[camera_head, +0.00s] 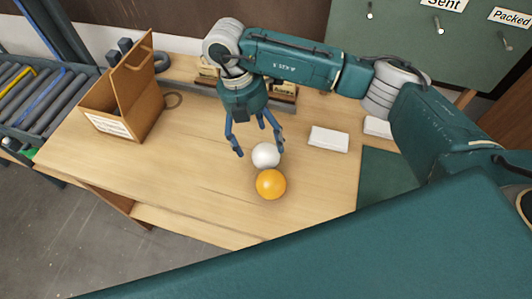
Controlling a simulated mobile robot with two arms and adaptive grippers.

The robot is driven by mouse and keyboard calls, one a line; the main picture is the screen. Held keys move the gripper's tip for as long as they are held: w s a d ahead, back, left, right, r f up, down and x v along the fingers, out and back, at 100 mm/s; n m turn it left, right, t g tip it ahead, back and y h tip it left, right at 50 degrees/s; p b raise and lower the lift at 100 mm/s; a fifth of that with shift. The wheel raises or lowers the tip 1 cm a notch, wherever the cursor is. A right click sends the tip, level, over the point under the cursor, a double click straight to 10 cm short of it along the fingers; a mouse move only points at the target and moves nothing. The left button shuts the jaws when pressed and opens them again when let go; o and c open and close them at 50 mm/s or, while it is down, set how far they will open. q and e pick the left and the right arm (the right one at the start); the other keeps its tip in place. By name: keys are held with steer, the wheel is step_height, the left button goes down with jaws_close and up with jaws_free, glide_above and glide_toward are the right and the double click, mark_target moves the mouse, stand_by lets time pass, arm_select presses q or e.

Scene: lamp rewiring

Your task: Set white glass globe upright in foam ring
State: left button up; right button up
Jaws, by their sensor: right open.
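The white glass globe (265,155) is on the wooden table in the head view, directly behind an orange ball (270,184); the two overlap in the picture. My right gripper (259,144) points down over the globe with its blue fingers spread. The fingertips are on either side of the globe's upper part, and I cannot tell if they touch it. No foam ring shows clearly around or under the globe. My left gripper is not in view.
An open cardboard box (128,98) stands at the table's left. White blocks (328,139) and a green mat (383,178) are to the right. A wooden rack (283,96) is behind the gripper. A roller conveyor (38,95) is far left. The table's front left is clear.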

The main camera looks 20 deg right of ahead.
mark_target(265, 145)
steer(key=p+x, duration=0.1)
steer(key=x, duration=0.1)
steer(key=p+x, duration=0.1)
steer(key=shift+d+f, duration=0.3)
steer(key=shift+d, duration=0.15)
steer(key=shift+s+f, duration=0.15)
steer(key=shift+f, duration=0.35)
steer(key=c, duration=1.2)
steer(key=shift+c, duration=0.2)
